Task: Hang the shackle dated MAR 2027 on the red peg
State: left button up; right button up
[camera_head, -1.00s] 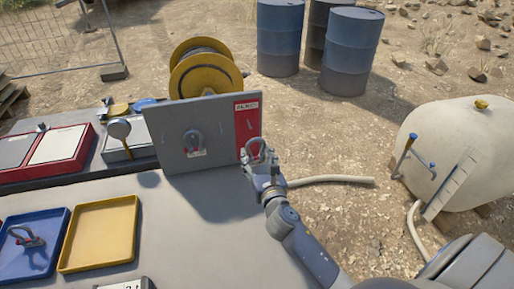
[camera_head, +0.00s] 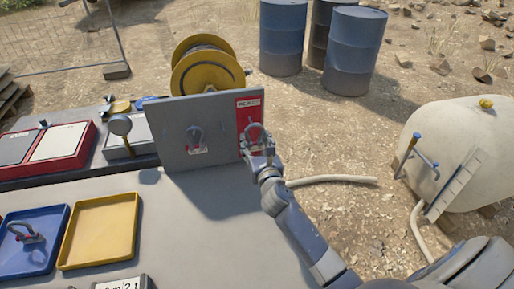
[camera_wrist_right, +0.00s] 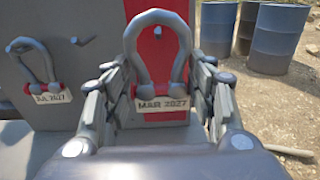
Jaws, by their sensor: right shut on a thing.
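My right gripper (camera_head: 259,146) is shut on a grey shackle (camera_head: 253,131) and holds it upright, bow up, before the board's red strip. In the right wrist view the shackle (camera_wrist_right: 136,42) carries a white tag (camera_wrist_right: 162,104) reading MAR 2027, with red pin ends above it. The red strip (camera_head: 248,104) is at the right side of a grey upright board (camera_head: 173,135). A small peg (camera_wrist_right: 157,32) on the strip shows inside the bow's outline; whether the bow is around it I cannot tell. My left gripper is not in view.
Another tagged shackle (camera_head: 195,137) hangs on the board's grey part, left of mine; a bare peg shows beside it. A blue tray (camera_head: 37,263) holds a shackle; the yellow tray (camera_head: 75,264) is empty. A yellow hose reel (camera_head: 186,78) stands behind the board.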

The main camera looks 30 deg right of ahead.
jog(key=shift+f+b+x, duration=0.2)
jog(key=shift+b+x, duration=0.2)
jog(key=shift+x, duration=0.45)
jog(key=shift+f+b+x, duration=0.2)
jog(key=shift+b+x, duration=0.15)
jog(key=shift+x, duration=0.5)
jog(key=shift+f+b+x, duration=0.15)
jog(key=shift+b+x, duration=0.25)
jog(key=shift+x, duration=0.4)
jog(key=o, duration=1.2)
jog(key=shift+o, duration=0.2)
jog(key=shift+f, duration=0.1)
jog(key=shift+s, duration=0.1)
jog(key=v, duration=1.2)
